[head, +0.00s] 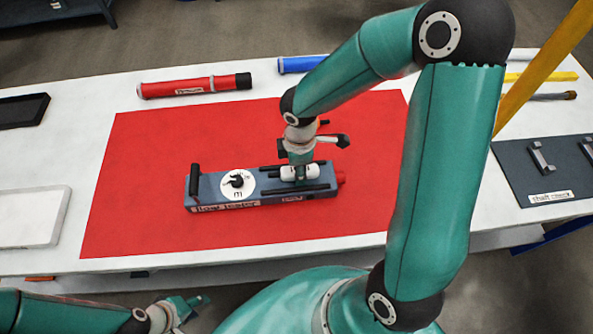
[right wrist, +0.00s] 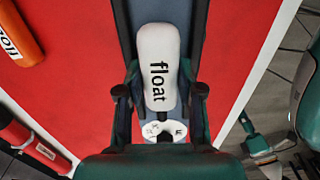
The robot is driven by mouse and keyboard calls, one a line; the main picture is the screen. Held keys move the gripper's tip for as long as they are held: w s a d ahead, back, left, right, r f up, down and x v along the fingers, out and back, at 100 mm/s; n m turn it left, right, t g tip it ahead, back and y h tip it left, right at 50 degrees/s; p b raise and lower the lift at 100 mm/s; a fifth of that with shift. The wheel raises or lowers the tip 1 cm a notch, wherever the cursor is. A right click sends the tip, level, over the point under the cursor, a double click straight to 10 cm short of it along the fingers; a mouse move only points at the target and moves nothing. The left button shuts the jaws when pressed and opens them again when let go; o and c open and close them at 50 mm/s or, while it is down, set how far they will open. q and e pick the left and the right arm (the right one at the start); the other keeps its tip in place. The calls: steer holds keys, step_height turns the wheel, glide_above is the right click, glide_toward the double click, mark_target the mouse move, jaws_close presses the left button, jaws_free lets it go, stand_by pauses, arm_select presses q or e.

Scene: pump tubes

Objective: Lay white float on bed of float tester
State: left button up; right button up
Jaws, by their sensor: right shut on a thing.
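The float tester (head: 213,187) is a long blue-grey device with a white dial (head: 238,183) and dark rails along its bed. The white float (head: 290,170) lies lengthwise over the bed, between the rails. In the right wrist view the float (right wrist: 157,60) shows its black label, with the tester's dial (right wrist: 165,131) below it. My right gripper (head: 299,172) points down at the bed, shut on the float. Its fingers flank the float in the wrist view. Whether the float touches the bed is unclear. My left gripper (head: 188,307) is low at the bottom left, off the table.
The tester stands on a red mat (head: 140,190). A red tube (head: 190,87) and a blue tube (head: 300,64) lie behind. An orange labelled piece (right wrist: 20,35) shows in the wrist view. A white tray (head: 30,216) is left, a dark plate (head: 520,175) right.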

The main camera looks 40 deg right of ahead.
steer(key=shift+s+a+f, duration=0.1)
steer(key=shift+s+f, duration=0.15)
steer(key=shift+f, duration=0.1)
steer(key=shift+f, duration=0.1)
steer(key=shift+s+f+b, duration=0.25)
steer(key=shift+f+b, duration=0.35)
steer(key=shift+b, duration=0.2)
jaws_close()
steer(key=shift+w, duration=0.1)
steer(key=o, duration=1.2)
jaws_free()
steer(key=shift+w+f, duration=0.1)
steer(key=shift+w, duration=0.1)
steer(key=shift+w+r, duration=0.1)
steer(key=shift+r, duration=0.15)
